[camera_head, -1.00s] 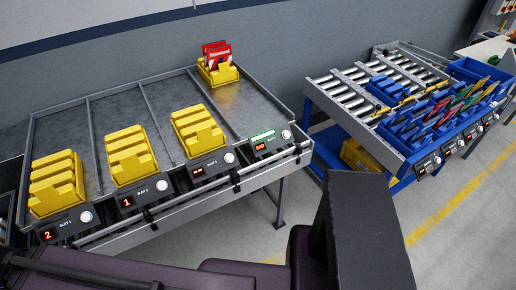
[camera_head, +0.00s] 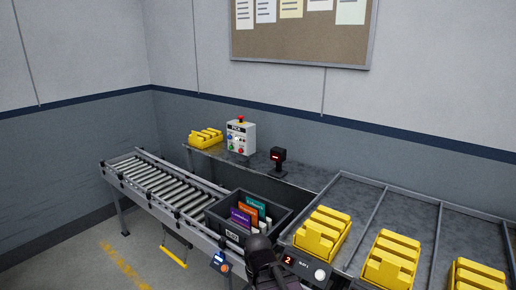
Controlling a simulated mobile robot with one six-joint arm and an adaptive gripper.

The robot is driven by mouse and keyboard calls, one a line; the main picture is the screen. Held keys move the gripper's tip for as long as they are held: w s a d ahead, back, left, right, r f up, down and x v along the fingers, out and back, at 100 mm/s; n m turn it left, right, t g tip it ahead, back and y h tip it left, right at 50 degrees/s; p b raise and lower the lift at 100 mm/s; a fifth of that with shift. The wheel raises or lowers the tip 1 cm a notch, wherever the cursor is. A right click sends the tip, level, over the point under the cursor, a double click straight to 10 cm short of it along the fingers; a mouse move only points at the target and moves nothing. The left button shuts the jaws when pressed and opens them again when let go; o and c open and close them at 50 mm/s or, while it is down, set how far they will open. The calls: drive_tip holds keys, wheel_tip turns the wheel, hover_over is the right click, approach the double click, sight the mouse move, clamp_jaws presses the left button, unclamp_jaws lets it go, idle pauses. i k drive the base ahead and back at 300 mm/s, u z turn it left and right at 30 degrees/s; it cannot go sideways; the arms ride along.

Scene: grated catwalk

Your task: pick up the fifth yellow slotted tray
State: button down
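Several yellow slotted trays show in the head view. One yellow slotted tray (camera_head: 206,139) stands alone on the dark back counter (camera_head: 222,156), at the left of the control box. Three more sit in the lanes of the grey sloped rack: a left tray (camera_head: 321,234), a middle tray (camera_head: 392,262) and a right tray (camera_head: 475,277), the last cut by the picture's lower edge. The trays carry no number that I can read. A dark rounded part at the bottom centre seems to belong to my arm. My gripper's fingers do not show.
A control box (camera_head: 241,137) with a red button and a small display (camera_head: 278,160) stand on the counter. A black bin (camera_head: 245,218) holding several coloured folders sits on the roller conveyor (camera_head: 165,190). The left floor is mostly clear.

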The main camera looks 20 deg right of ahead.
sight(202, 140)
drive_tip(key=k, duration=0.65)
drive_tip(key=u, duration=0.45)
drive_tip(key=i, duration=1.25)
drive_tip(key=u, duration=0.8)
drive_tip(key=i, duration=2.3)
drive_tip(key=u, duration=0.15)
